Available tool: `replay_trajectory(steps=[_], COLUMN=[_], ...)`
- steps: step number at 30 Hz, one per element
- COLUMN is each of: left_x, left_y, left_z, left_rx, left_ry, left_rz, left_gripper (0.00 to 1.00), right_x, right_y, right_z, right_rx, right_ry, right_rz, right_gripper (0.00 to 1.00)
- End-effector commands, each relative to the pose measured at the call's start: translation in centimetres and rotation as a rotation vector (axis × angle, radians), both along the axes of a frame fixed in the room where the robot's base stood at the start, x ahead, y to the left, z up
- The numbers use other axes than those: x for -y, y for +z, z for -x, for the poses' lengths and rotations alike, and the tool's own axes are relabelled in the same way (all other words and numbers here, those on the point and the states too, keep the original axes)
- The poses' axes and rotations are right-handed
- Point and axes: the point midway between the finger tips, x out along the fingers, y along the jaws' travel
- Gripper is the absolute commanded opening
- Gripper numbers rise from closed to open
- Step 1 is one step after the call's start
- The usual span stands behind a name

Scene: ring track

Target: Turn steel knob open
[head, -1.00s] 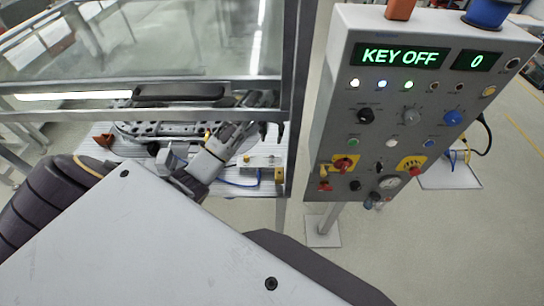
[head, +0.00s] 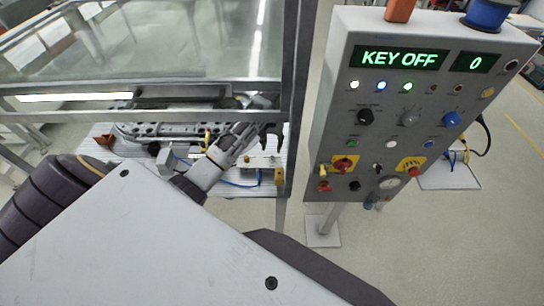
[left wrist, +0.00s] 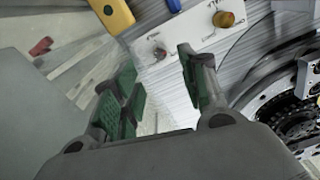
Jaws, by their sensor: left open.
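A white plate (left wrist: 195,42) in the left wrist view carries a small steel knob (left wrist: 159,52) with a reddish spot by it and a brass-coloured knob (left wrist: 226,19). The plate also shows small on the bench in the head view (head: 262,161). My left gripper (left wrist: 157,75), with green finger pads, is open and empty. In the wrist view the steel knob appears just beyond and between its fingertips; contact cannot be told. In the head view the left gripper (head: 271,138) is over the bench near the plate. My right gripper is not in view.
A grey control panel (head: 325,110) reading "KEY OFF" and "0" stands right of the bench. A metal frame post (head: 293,90) stands between them. A blue cable (head: 240,184) and yellow block (head: 279,176) lie near the plate. A black ring mechanism (left wrist: 285,100) is at right in the wrist view.

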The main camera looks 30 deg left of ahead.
Motion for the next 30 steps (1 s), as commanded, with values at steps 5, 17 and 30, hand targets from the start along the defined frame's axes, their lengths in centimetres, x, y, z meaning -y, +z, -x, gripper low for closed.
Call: replay_trajectory(steps=[5,17,30], left_x=[0.0,0.0,0.0], left_y=[-2.4,-7.3,-8.8], left_z=[0.1,0.0,0.0], left_rx=[-0.003,-0.002,0.001], left_ry=[0.0,0.0,0.0], left_rz=[0.0,0.002,0.001], left_gripper=[0.43,0.43,0.43], right_x=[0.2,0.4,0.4], right_y=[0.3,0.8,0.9], right_z=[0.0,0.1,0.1], right_rx=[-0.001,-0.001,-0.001], right_ry=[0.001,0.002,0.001], right_rz=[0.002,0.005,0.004], right_gripper=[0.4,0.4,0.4])
